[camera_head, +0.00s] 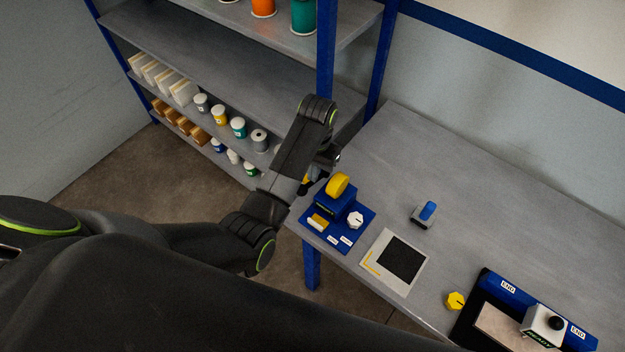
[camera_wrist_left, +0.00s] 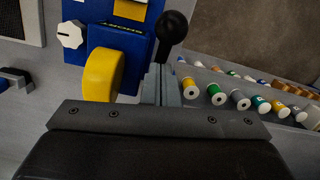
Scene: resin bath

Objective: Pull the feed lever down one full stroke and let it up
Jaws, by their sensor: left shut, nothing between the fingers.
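The feed lever shows in the left wrist view as a black ball knob (camera_wrist_left: 172,27) on a dark stem, at the right side of a blue feeder unit (camera_wrist_left: 105,37). The feeder's yellow wheel (camera_wrist_left: 103,75) sits left of the fingers. My left gripper (camera_wrist_left: 160,82) is shut and empty, its fingertips close to the lever, just below the knob in the picture; I cannot tell whether they touch it. In the head view, the feeder (camera_head: 335,202) stands at the bench's left end, my left gripper (camera_head: 313,172) is beside it, and the arm hides the lever. My right gripper is not in view.
The feeder has a white dial (camera_head: 355,220). A dark pad (camera_head: 401,259), a blue-topped switch (camera_head: 425,214), a yellow knob (camera_head: 455,301) and a blue-ended tray (camera_head: 500,287) are on the bench. Shelves with spools (camera_head: 238,127) stand behind at left. The back of the bench is clear.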

